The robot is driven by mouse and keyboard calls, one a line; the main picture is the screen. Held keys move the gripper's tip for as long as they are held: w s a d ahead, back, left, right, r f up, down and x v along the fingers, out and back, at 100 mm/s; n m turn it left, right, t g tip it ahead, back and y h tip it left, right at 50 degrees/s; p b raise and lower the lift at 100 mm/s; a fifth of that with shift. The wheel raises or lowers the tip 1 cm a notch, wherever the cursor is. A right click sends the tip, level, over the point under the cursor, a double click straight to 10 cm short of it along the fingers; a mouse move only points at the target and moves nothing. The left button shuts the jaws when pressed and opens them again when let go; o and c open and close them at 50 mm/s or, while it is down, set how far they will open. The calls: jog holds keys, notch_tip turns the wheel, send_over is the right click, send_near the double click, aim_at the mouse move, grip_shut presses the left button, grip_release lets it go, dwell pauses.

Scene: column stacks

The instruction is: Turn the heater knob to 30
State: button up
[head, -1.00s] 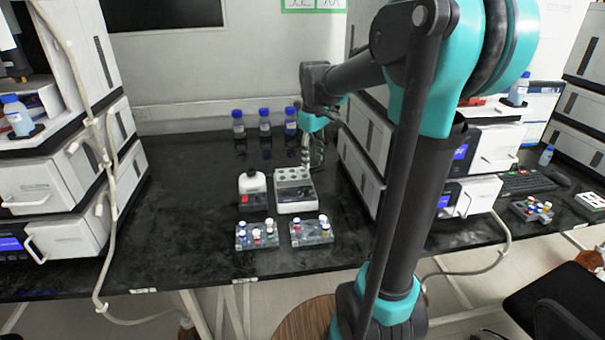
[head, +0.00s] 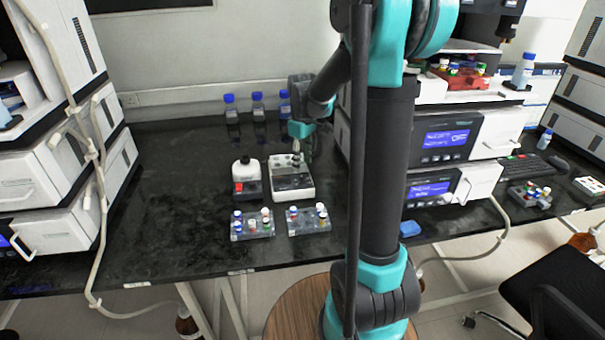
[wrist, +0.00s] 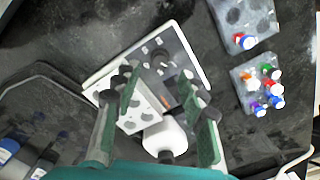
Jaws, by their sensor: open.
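The heater (head: 306,193) is a small white box with a dark grey top, standing mid-bench. It also shows in the wrist view (wrist: 101,84), where my fingers cover part of it. A pale block with round holes (wrist: 148,112) shows between my fingers. My gripper (head: 297,148) points down over the back part of the heater. In the wrist view its two fingers (wrist: 162,92) are apart with nothing clearly held between them. I cannot tell whether a fingertip touches the heater.
Two vial racks (head: 252,230) (head: 309,225) sit in front. Several blue-capped bottles (head: 257,106) stand behind. Instruments (head: 440,140) stand to the right.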

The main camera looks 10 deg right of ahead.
aim_at(302, 176)
jog(key=shift+f, duration=2.7)
jog(key=shift+c, duration=0.4)
grip_shut()
